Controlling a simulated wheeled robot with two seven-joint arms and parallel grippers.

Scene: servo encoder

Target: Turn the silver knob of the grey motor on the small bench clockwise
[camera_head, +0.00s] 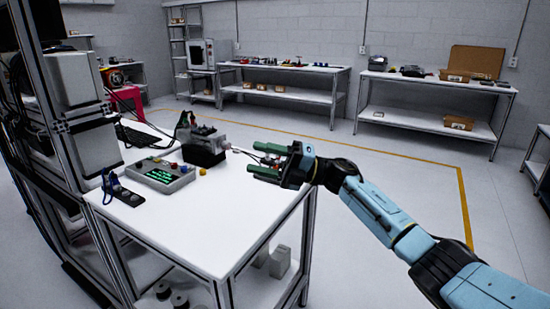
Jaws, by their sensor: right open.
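The grey motor (203,152) stands on the white top of the small bench (222,210), towards its far edge. A small pale part at the motor's right end (227,146) looks like the silver knob, but it is too small to make out clearly. My right gripper (255,158) comes in from the right, with its green fingers pointing left towards that end of the motor. Its fingers are apart with nothing between them, and a gap separates them from the motor. My left gripper is not in view.
A dark strip (122,193) lies at the left edge. The front right of the benchtop is clear. Other workbenches (285,67) line the far wall.

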